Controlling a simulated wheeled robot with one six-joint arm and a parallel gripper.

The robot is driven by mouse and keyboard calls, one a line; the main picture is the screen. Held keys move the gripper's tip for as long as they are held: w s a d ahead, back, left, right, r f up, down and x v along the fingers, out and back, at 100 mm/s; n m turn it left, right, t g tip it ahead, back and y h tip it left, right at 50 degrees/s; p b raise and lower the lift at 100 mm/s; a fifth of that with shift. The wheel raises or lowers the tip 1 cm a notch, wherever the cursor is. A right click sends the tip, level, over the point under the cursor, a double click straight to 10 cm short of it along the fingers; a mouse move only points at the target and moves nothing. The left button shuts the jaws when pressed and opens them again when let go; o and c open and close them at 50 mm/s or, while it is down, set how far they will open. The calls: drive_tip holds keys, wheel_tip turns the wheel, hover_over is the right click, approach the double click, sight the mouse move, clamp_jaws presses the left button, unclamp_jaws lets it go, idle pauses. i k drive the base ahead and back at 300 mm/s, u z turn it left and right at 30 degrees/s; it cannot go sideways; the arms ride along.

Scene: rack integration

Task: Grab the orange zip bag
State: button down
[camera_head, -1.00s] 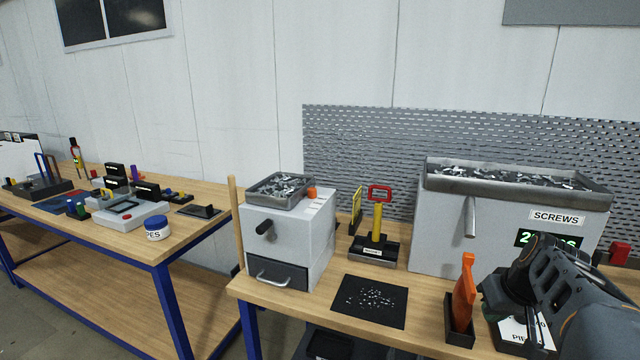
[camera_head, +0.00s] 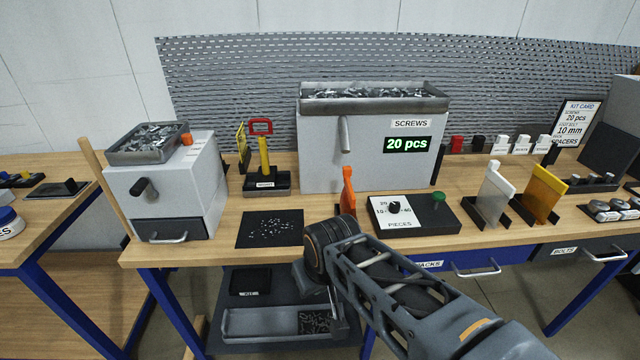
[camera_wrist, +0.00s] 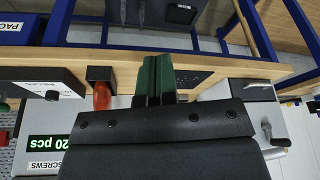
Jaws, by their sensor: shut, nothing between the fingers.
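An upright orange piece (camera_head: 348,190) stands in a small black holder in front of the screws box; it also shows in the wrist view (camera_wrist: 101,95), left of the fingers. A flat amber-orange piece (camera_head: 543,192) stands in a black holder farther right, beside a similar white one (camera_head: 494,183). I cannot tell for certain which of the two orange pieces is the zip bag. My gripper shows in the wrist view with its green fingers (camera_wrist: 158,78) together and empty. In the head view the arm reaches to the table's front edge, and the fingertips are unclear.
The screws box (camera_head: 372,140) with a "20 pcs" display stands behind. A dial panel (camera_head: 397,212) lies right of the near orange piece. A dark mat (camera_head: 270,229) and a grey dispenser (camera_head: 168,188) are to the left. A tray (camera_head: 262,322) sits on the lower shelf.

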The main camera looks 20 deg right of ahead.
sight(347, 205)
drive_tip(key=u, duration=2.15)
drive_tip(key=i, duration=1.2)
drive_tip(key=z, duration=3.65)
